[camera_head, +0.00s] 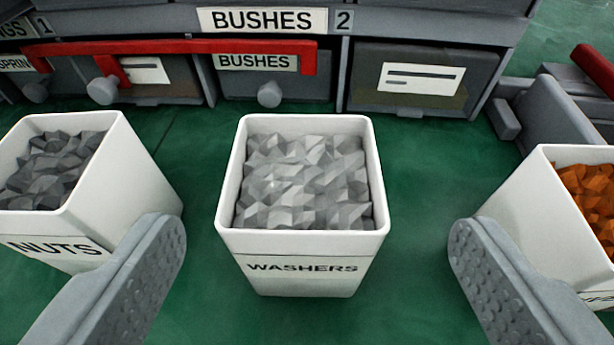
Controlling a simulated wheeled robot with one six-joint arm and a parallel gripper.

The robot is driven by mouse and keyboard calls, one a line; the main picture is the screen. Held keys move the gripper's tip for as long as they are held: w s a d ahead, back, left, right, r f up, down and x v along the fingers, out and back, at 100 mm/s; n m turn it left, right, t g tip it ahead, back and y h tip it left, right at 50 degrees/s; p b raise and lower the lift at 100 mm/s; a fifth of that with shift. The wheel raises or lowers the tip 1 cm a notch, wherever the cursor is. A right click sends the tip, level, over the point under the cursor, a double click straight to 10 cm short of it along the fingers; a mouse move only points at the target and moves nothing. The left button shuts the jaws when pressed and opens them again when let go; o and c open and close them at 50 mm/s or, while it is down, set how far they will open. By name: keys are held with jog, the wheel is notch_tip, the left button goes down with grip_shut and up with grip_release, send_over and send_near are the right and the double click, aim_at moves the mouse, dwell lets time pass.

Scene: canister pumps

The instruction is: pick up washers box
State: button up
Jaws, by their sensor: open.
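The washers box (300,268) is a white open-topped box with a WASHERS label on its front. It stands upright on the green surface in the middle of the view, filled with light grey angular pieces. My gripper (312,250) is open and empty. Its two grey fingers with studded pads stand to the left and right of the box. Both fingers appear apart from the box, with a gap on each side; their exact depth relative to it is hard to tell.
A white NUTS box (125,190) with dark grey pieces stands at left, partly behind the left finger. Another white box (525,205) with orange pieces stands at right, its label cut off. Behind is a rack of drawers (420,80) with a red bar (190,46). Green surface (420,160) shows between boxes.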

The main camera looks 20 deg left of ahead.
aim_at(306, 160)
jog(key=shift+a+x, duration=0.1)
jog(key=shift+x, duration=1.95)
jog(key=shift+a+x, duration=0.15)
jog(key=shift+x, duration=1.85)
jog(key=shift+s, duration=0.15)
jog(key=shift+c, duration=0.4)
jog(key=c, duration=1.2)
jog(key=shift+o, duration=0.2)
